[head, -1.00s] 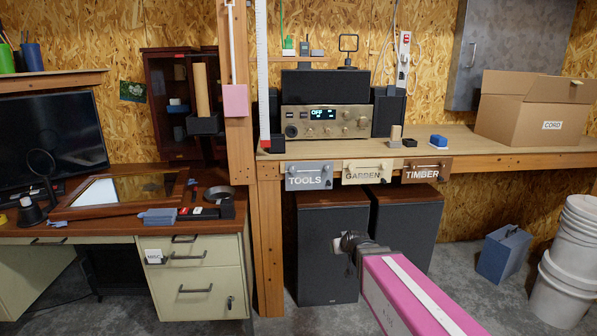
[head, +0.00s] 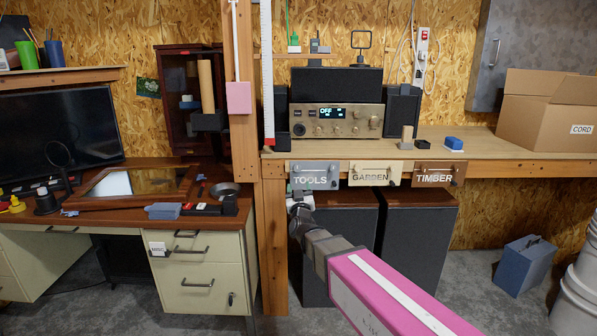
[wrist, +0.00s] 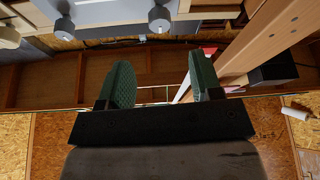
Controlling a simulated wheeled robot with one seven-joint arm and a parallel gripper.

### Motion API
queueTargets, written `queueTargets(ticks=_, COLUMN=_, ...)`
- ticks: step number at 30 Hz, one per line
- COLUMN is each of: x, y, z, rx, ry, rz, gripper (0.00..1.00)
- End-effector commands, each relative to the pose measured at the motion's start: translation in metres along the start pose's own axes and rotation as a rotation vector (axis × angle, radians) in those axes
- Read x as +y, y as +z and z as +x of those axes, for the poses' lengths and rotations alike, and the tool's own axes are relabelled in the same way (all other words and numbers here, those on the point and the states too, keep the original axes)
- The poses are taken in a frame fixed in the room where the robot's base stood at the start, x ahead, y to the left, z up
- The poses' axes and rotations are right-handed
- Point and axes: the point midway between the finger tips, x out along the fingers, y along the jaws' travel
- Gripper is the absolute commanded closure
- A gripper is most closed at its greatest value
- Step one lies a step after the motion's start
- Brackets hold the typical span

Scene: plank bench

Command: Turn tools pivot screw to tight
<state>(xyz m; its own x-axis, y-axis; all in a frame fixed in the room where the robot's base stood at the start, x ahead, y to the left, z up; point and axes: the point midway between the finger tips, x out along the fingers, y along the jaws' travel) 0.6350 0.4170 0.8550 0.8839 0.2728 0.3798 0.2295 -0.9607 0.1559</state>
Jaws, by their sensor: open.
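The grey TOOLS plate (head: 306,181) hangs on the bench's front edge, left of the GARDEN and TIMBER plates. Small hardware shows on its face in the head view, but it is too small there to identify the pivot screw. In the wrist view two round grey knobs, one near the top middle (wrist: 159,18) and one further left (wrist: 65,25), stand out at the top edge. I cannot tell which is the pivot screw. My gripper (head: 300,195) is just below the TOOLS plate. In the wrist view my gripper (wrist: 161,80) is open, its green pads apart with nothing between them.
The GARDEN plate (head: 369,180) and TIMBER plate (head: 433,181) hang to the right. A wooden post (head: 243,110) stands close on the left. Dark speakers (head: 418,240) stand beneath the bench. The desk (head: 130,218) is further left.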

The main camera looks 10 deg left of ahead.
Motion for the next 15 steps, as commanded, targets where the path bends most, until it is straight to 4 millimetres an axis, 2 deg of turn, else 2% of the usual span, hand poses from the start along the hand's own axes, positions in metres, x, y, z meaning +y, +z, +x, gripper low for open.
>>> queueTargets(ticks=15, x=-0.001, y=0.002, z=0.084, rx=-0.001, ry=0.0, rz=0.001, gripper=0.41)
